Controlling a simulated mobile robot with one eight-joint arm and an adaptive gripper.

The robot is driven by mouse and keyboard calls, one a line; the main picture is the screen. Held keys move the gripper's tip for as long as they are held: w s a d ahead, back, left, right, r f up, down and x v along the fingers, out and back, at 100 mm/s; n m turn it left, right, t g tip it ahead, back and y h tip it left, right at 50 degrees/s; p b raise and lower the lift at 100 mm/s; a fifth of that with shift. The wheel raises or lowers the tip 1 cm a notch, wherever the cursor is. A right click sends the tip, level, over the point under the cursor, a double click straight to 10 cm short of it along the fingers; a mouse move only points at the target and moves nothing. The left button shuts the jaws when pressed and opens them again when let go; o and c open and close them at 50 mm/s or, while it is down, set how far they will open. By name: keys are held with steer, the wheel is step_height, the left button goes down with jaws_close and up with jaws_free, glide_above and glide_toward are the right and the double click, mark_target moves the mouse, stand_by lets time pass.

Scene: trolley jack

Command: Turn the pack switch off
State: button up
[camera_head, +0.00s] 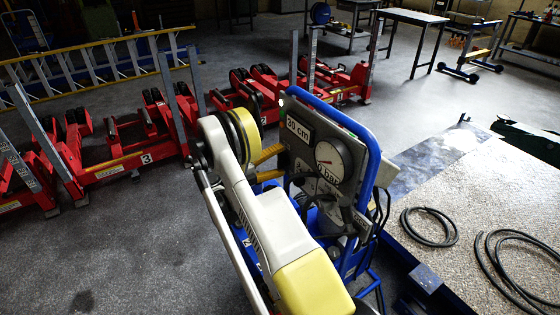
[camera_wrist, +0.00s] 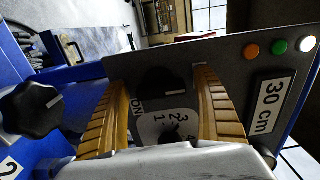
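In the wrist view, the dark control panel (camera_wrist: 230,58) appears turned sideways. A black rotary knob (camera_wrist: 163,80) with a small white mark sits on it beside an "ON" label, and looks like the pack switch. My gripper (camera_wrist: 165,77) is open, with one ribbed yellow-brown finger on each side of this knob. I cannot tell whether either finger touches it. A numbered selector dial (camera_wrist: 150,125) lies between the fingers, partly hidden by the gripper body. In the head view, my arm hides part of the panel (camera_head: 303,160) and the switch is not clearly visible.
A black lobed knob (camera_wrist: 32,108) stands left of the fingers. Orange, green and white lamps (camera_wrist: 308,44) line the panel near a "30 cm" display (camera_wrist: 271,103). The panel's blue frame (camera_head: 368,160) stands beside a platform (camera_head: 475,195) with black hoses. Red jacks (camera_head: 120,150) stand left.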

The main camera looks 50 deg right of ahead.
steer(key=v, duration=1.2)
stand_by(0.3)
